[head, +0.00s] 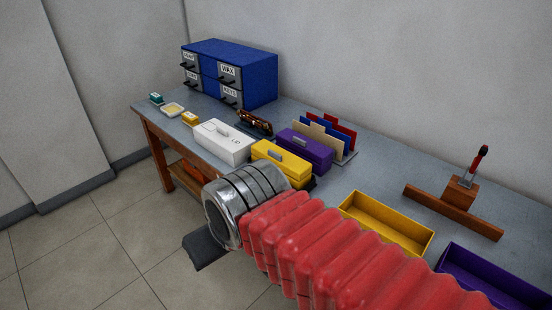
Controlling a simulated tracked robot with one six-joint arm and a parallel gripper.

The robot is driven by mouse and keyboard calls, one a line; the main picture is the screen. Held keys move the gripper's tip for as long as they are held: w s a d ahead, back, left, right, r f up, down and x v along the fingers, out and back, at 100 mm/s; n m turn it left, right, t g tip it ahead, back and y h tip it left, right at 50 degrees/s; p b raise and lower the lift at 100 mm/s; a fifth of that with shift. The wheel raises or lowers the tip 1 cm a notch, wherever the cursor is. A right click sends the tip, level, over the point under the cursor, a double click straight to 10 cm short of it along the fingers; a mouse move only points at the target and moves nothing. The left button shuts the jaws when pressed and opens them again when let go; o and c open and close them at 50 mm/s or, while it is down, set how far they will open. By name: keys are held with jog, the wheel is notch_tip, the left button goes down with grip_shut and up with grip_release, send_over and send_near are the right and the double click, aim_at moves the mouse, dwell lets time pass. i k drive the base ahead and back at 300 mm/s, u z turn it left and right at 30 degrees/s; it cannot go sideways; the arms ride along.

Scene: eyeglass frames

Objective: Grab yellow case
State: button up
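The yellow case (270,166) is a closed box with a grey handle on its lid. It sits on the grey-blue workbench (340,185) between a white case and a purple case. My gripper (245,205) shows as a metal cuff at the end of my red ribbed arm, in front of the yellow case in the picture. It covers part of the case's lower front. A dark plate sticks out below the cuff, and a small dark piece shows at the case's right end. The fingertips cannot be made out, and I see nothing held.
The white case (222,142) and purple case (305,150) flank the yellow one. A file rack (335,135) stands behind. An open yellow tray (395,222), an open purple tray (490,270) and a wooden stand (455,208) are right. Blue drawers (250,75) stand at the far left.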

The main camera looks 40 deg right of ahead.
aim_at(298, 171)
jog(key=z, duration=0.15)
jog(key=i, duration=0.9)
jog(key=z, duration=0.1)
